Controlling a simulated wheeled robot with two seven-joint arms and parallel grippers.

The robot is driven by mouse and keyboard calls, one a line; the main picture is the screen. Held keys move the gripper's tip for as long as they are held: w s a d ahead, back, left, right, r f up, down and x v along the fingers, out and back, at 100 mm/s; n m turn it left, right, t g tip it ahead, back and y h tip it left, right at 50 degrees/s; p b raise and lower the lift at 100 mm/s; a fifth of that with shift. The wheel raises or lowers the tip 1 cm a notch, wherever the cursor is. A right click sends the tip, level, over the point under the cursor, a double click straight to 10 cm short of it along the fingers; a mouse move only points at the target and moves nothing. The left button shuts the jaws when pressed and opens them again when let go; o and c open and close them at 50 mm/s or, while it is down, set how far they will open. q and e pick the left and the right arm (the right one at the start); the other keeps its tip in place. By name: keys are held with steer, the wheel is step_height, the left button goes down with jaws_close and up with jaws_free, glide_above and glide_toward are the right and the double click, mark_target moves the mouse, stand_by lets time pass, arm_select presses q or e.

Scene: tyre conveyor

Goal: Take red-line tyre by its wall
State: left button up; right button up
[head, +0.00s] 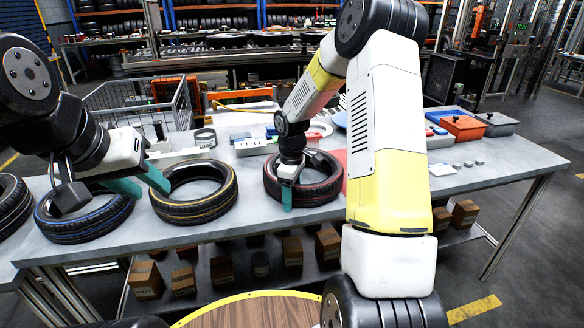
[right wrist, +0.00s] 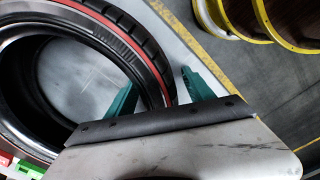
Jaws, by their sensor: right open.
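The red-line tyre (head: 325,191) lies flat on the grey table (head: 390,217), right of the other tyres. In the right wrist view, its red stripe (right wrist: 128,45) runs along the tread. My right gripper (head: 284,194) points down at the tyre's left side. In the right wrist view my right gripper (right wrist: 160,95) is open, one teal finger inside the ring and one outside, with the wall between them. A gap shows beside the outer finger. My left gripper (head: 140,184) is open and empty, above the gap between the blue-line tyre (head: 85,226) and the yellow-line tyre (head: 205,208).
A wire basket (head: 150,105) stands behind the tyres. An orange bin (head: 462,128) and grey bin (head: 497,124) stand at the back right. Small grey blocks (head: 468,164) lie on the right tabletop. Cardboard boxes (head: 145,280) sit on the lower shelf.

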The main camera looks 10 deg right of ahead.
jaws_close()
steer(key=shift+w+r, duration=0.1)
steer(key=shift+r, duration=0.05)
